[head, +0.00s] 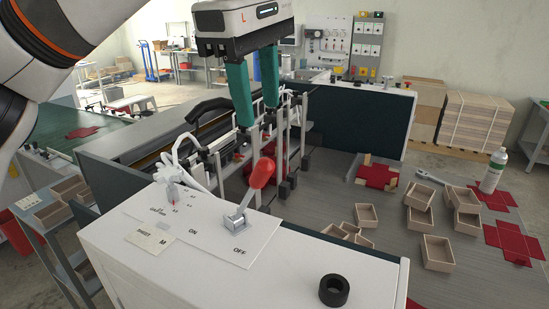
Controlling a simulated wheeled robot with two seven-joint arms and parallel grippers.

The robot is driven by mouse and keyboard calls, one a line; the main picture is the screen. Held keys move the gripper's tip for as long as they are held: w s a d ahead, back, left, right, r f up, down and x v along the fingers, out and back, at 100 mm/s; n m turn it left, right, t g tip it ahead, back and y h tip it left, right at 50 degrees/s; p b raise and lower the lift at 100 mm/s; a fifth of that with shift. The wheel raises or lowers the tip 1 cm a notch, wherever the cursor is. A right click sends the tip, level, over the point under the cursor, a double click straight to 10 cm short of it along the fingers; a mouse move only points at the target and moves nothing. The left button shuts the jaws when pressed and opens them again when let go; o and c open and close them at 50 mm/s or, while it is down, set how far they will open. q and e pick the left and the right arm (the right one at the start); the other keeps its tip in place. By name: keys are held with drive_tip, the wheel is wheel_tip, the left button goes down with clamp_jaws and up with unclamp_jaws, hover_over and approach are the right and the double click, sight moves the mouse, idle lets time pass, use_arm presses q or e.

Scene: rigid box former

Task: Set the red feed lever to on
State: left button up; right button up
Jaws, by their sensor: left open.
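The red feed lever (262,173) has a red knob on a grey metal stem. It stands on a white panel (215,235) marked ON at left and OFF at right. The lever's base is nearer the OFF label, and its knob tilts to the right and away from me. My left gripper (257,112) has two green fingers pointing down, set apart and empty. It hangs above and behind the lever's knob and does not appear to touch it. My right gripper is out of view.
A black ring (334,290) lies on the white cabinet top at the front. White cables (190,165) and upright metal posts stand behind the panel, close to the left gripper. Several small wooden boxes (437,252) and a white bottle (493,171) stand on the grey table at right.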

use_arm(q)
approach(263, 185)
drive_tip(key=f, duration=0.2)
drive_tip(key=w+f+p, duration=0.1)
drive_tip(key=f, duration=0.1)
drive_tip(key=f+p, duration=0.1)
drive_tip(key=f, duration=0.1)
drive_tip(key=shift+w+d+f, duration=0.25)
drive_tip(key=shift+w+d, duration=0.1)
drive_tip(key=shift+s+f, duration=0.1)
drive_tip(key=shift+f, duration=0.3)
clamp_jaws()
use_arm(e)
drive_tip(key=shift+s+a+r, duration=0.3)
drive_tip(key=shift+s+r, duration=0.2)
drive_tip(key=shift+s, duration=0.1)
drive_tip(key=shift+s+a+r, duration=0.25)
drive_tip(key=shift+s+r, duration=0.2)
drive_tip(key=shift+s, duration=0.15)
